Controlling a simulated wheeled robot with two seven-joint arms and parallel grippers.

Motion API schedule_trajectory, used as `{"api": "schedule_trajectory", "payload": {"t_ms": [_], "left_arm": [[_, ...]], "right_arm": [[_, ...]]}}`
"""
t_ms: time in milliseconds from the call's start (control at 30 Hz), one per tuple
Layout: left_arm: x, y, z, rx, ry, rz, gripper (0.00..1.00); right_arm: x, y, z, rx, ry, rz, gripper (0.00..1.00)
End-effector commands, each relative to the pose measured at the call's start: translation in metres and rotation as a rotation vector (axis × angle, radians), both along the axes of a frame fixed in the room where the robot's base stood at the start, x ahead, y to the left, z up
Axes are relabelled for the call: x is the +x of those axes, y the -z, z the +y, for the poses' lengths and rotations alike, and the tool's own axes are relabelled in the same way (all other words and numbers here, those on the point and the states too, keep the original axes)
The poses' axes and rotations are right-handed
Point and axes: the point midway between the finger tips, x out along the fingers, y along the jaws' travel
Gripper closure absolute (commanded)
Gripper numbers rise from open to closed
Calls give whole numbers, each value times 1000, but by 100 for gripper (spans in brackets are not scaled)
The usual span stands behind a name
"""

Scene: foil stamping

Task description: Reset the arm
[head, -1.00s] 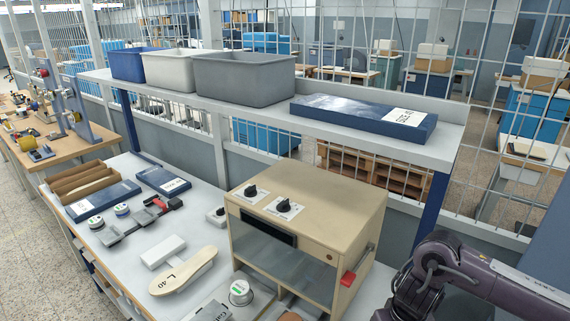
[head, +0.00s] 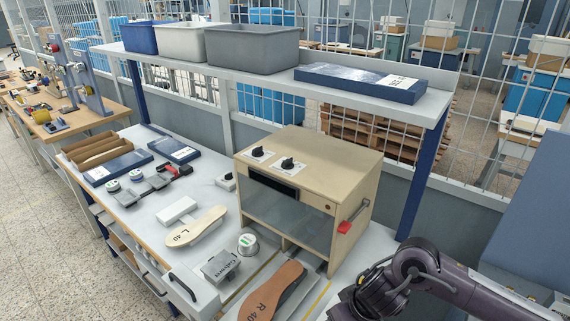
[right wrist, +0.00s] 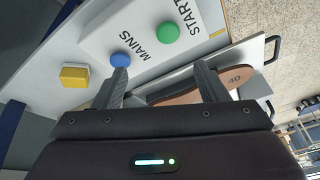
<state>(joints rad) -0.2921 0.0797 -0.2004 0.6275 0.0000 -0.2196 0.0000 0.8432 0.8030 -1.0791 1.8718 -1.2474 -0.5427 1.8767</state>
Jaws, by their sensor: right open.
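My right arm (head: 420,270) comes in at the lower right of the head view, beside the bench's right end. Its gripper is outside that view. In the right wrist view my right gripper (right wrist: 163,78) has its two fingers well apart with nothing gripped between them. My left gripper is in neither view.
The beige oven-like machine (head: 310,165) with a red-handled lever (head: 346,226) stands on the bench. In front lie a brown R 40 sole (head: 273,288), a pale L 40 sole (head: 196,227) and a metal block (head: 221,266). A shelf (head: 270,72) with bins runs above.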

Motion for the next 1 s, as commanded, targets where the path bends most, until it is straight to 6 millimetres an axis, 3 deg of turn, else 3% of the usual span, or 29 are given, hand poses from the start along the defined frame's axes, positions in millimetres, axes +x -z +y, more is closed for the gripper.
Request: {"api": "schedule_trajectory", "payload": {"t_ms": [167, 300, 433, 533, 633, 800, 1000], "left_arm": [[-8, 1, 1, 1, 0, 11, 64], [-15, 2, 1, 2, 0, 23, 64], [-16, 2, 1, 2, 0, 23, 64], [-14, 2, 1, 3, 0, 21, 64], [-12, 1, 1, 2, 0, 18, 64], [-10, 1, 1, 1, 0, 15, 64], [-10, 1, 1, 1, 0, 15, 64]], "right_arm": [[-12, -7, 65, 102, -126, -126, 33], [-21, -29, 114, 190, -175, -273, 33], [-24, -57, 131, 221, -128, -396, 33], [-26, -70, 116, 194, -44, -436, 33], [-32, -72, 84, 134, 56, -417, 33], [-57, -57, 26, 27, 177, -310, 33], [-95, -38, -24, -57, 256, -164, 33]]}}
